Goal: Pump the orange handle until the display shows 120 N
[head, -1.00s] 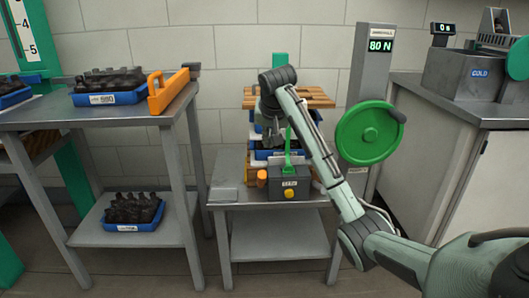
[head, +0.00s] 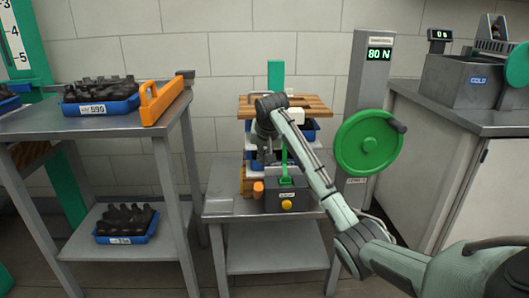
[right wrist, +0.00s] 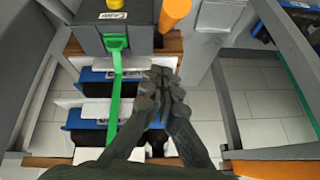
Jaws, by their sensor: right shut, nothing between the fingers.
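The display (head: 379,53) on the grey post reads 80 N. A dark grey box (head: 271,203) with a green lever (head: 285,165) and a yellow knob (head: 287,205) stands on the low table. An upright orange cylinder (head: 258,189) stands beside the box; its top also shows in the right wrist view (right wrist: 174,10). My right gripper (head: 266,157) is shut and empty, behind the box. In the right wrist view its fingertips (right wrist: 162,80) are together, right of the green lever (right wrist: 116,90) and apart from the orange cylinder. My left gripper is out of view.
A green wheel (head: 367,143) is on the post. Blue trays with dark parts and a wooden slatted top (head: 313,101) stand behind the box. The left table (head: 60,125) holds a blue tray and an orange piece (head: 160,103). A grey bin (head: 458,82) is at right.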

